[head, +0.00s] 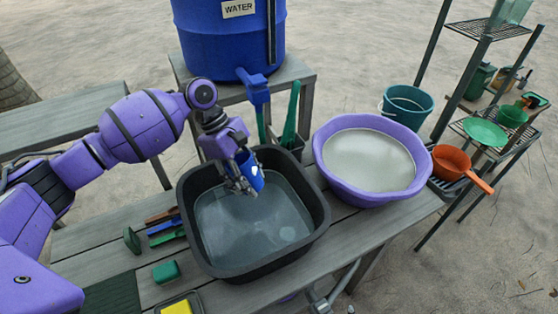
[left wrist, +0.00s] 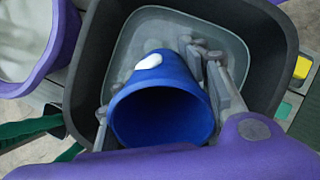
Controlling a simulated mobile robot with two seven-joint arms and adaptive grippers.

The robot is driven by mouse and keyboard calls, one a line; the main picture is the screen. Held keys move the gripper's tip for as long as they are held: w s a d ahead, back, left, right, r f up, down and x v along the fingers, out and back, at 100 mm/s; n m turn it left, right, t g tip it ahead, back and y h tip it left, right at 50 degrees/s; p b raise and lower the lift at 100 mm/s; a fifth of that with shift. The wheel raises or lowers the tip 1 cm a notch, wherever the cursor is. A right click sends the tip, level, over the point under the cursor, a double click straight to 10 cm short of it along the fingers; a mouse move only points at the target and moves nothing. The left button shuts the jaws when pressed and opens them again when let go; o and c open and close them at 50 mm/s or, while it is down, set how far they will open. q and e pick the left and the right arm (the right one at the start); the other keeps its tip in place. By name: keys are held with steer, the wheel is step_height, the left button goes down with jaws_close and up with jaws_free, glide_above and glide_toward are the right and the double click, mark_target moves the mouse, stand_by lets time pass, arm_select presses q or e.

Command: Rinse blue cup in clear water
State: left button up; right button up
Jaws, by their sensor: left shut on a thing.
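The dark basin holds clear, blue-grey water (head: 245,235). I cannot tell whether the cup touches the water. My right gripper is not in view.
A purple basin (head: 320,160) with cloudy, pale liquid stands right of the dark basin. The blue water barrel (head: 225,45) with its tap (head: 255,90) is behind. Brushes (head: 165,228) and a green block (head: 166,271) lie at left. An orange-handled pan (head: 452,160) is at right.

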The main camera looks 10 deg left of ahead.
arm_select(q)
steer(key=shift+f+n, duration=0.3)
steer(key=shift+f, duration=0.05)
steer(key=shift+f+h, duration=0.3)
step_height(320, 180, down, 16)
steer(key=b, duration=0.8)
steer(key=shift+s+f, duration=0.1)
steer(key=shift+f, duration=0.15)
steer(key=shift+f+b, duration=0.65)
steer(key=shift+b, duration=0.25)
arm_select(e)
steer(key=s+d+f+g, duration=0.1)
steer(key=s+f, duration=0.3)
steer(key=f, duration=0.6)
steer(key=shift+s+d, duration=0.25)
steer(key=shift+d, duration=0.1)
arm_select(q)
steer(key=shift+w, duration=0.2)
steer(key=shift+f, duration=0.25)
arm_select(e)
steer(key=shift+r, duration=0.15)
arm_select(q)
steer(key=shift+f, duration=0.35)
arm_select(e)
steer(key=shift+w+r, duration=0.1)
